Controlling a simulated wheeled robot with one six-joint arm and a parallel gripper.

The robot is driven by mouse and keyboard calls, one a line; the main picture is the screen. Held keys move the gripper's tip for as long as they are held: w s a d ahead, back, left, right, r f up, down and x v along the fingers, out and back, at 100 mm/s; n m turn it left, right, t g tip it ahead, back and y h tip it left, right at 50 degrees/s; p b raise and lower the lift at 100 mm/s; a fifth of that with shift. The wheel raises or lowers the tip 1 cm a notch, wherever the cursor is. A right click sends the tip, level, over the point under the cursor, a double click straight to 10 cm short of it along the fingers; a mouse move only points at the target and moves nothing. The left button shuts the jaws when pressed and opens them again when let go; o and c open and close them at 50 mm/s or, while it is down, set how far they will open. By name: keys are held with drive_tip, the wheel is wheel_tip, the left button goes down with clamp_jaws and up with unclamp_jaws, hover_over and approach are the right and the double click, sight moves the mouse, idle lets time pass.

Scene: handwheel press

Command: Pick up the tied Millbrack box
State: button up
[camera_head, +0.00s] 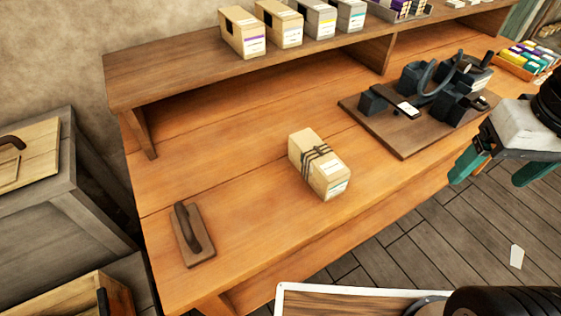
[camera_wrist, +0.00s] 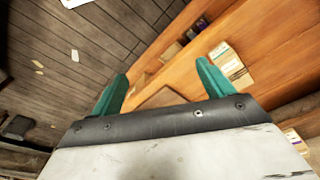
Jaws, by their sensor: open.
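The tied box (camera_head: 307,152) is a tan carton with dark cord around its middle and white labels. It stands alone on the orange wooden bench (camera_head: 240,140), near the middle; the label text is too small to read. My gripper (camera_head: 488,180), with teal fingers, is at the right of the head view, beyond the bench's front edge and well apart from the box. In the wrist view my gripper (camera_wrist: 162,70) is open with nothing between the fingers. A pale labelled box (camera_wrist: 232,65) shows beyond the right finger; I cannot tell which box it is.
A dark press (camera_head: 435,85) on a wooden board stands right of the box. A handled wooden block (camera_head: 193,235) lies at the bench's left. Several cartons (camera_head: 242,33) line the raised shelf (camera_head: 180,76). A tray of coloured packets (camera_head: 525,62) is far right. Bench around the box is clear.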

drive_tip(key=w+a+f+n, duration=0.2)
drive_tip(key=w+a, duration=0.3)
drive_tip(key=w, duration=0.3)
drive_tip(key=n+g, duration=0.1)
drive_tip(key=n, duration=0.4)
approach(321, 153)
wheel_tip(321, 153, down, 7)
drive_tip(key=shift+w+r, duration=0.15)
drive_tip(key=f, duration=0.7)
drive_tip(key=shift+w+a+f, duration=0.1)
drive_tip(key=shift+a, duration=0.2)
drive_tip(key=shift+f, duration=0.5)
drive_tip(key=c, duration=1.1)
